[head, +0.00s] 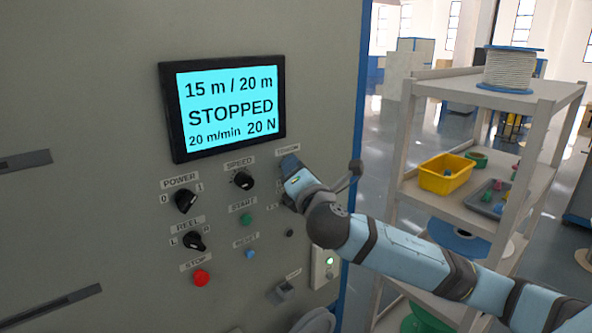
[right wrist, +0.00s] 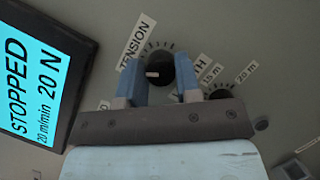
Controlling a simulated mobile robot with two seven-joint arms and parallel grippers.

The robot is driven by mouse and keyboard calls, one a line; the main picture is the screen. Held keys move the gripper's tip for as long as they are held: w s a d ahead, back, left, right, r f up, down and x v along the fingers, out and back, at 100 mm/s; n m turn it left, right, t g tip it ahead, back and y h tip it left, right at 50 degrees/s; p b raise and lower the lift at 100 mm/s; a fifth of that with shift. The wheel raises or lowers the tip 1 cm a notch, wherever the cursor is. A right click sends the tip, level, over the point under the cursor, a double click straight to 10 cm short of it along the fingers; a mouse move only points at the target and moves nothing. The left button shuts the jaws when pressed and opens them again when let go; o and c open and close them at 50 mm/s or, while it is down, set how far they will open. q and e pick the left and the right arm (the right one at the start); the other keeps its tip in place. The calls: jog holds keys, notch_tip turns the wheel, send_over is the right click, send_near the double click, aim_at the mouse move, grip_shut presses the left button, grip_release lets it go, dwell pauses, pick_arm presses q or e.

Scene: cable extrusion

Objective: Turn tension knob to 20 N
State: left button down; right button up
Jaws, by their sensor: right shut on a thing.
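The tension knob (right wrist: 158,68) is a round black knob with a white pointer mark, under the TENSION label (right wrist: 136,42) in the right wrist view. My right gripper (right wrist: 160,72) is shut on it, one blue finger on each side. In the head view my right gripper (head: 290,165) is against the panel below the tension label, and its wrist hides the knob. The display (head: 230,107) reads 15 m / 20 m, STOPPED, 20 m/min and 20 N. It also shows partly in the right wrist view (right wrist: 40,75). My left gripper is not in view.
A length knob (right wrist: 220,93) sits close to the gripper. The speed knob (head: 244,181), power knob (head: 186,200), reel knob (head: 195,241) and red stop button (head: 201,278) are to the left. A shelf (head: 470,90) with a yellow bin (head: 447,180) stands right.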

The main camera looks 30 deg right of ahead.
jog(key=o, duration=0.9)
jog(key=p+v, duration=0.1)
jog(key=v, duration=1.3)
jog(key=shift+w, duration=0.1)
